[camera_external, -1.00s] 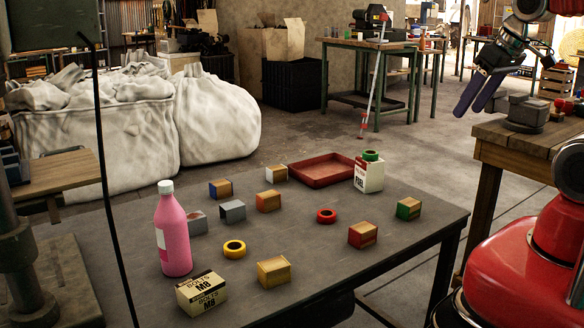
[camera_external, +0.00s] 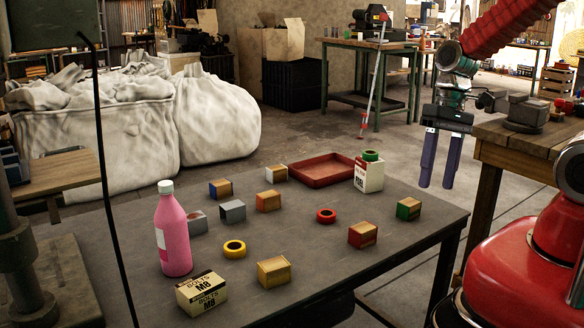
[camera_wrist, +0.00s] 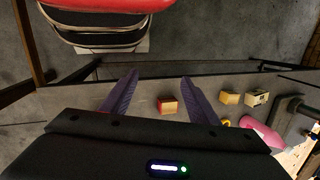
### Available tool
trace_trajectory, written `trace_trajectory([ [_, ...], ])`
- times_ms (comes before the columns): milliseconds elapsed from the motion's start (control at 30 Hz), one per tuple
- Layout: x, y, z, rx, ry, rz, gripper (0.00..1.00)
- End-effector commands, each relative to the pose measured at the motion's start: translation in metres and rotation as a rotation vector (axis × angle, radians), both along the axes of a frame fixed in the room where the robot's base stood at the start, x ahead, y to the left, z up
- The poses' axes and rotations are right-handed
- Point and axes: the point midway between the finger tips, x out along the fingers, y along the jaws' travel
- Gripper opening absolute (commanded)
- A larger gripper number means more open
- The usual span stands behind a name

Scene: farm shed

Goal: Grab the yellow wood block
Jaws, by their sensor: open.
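The yellow wood block (camera_external: 273,272) sits on the near part of the grey table, right of the bolts box. The wrist view shows it (camera_wrist: 229,97) right of my fingers, beside the bolts box. My gripper (camera_external: 437,185) is open and empty, with its two purple fingers pointing down beyond the table's right end. It is well apart from the yellow block. In the wrist view the fingers of my gripper (camera_wrist: 160,76) are spread wide, and a red-sided wood block (camera_wrist: 167,105) shows between them, on the table below.

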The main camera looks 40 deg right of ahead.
Motion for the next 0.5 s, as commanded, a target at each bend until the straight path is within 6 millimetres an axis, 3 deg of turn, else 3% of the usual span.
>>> trace_trajectory([
  [500, -0.012, 0.088, -0.060, 0.206, 0.379, -0.270, 0.55],
])
